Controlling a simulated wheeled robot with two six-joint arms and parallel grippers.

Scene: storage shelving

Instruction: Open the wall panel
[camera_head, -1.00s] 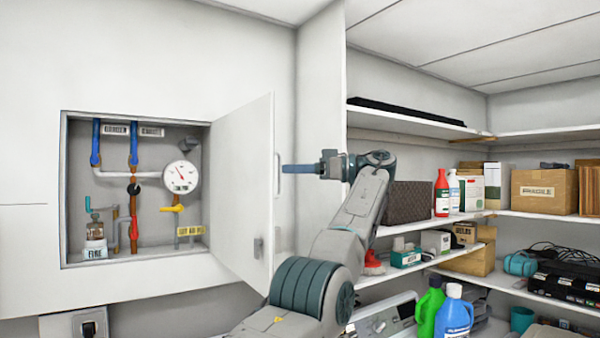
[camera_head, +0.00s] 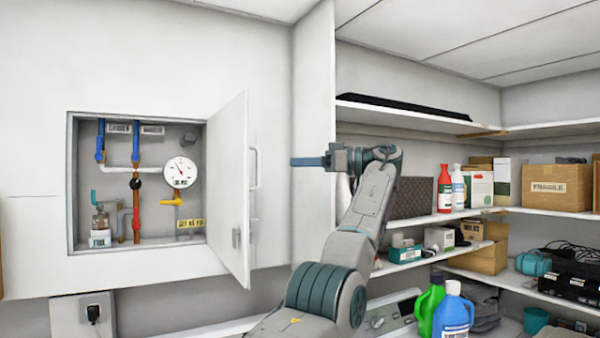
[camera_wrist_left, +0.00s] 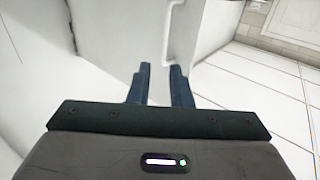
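The wall panel door (camera_head: 232,185) is hinged at the right side of a wall recess (camera_head: 72,200) and stands swung wide open, with its handle (camera_head: 254,170) on the face turned right. My left gripper (camera_head: 295,161) is to the right of the door, at handle height and apart from it. In the left wrist view, the two blue fingers (camera_wrist_left: 160,68) have a gap between them and nothing in it. My right gripper is not in view.
Inside the recess are pipes, a round gauge (camera_head: 181,172) and a yellow valve lever (camera_head: 172,202). A power socket (camera_head: 92,314) is below. Shelves with a red bottle (camera_head: 444,190), a cardboard box (camera_head: 556,187) and jugs stand right of my arm. Space between door and gripper is clear.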

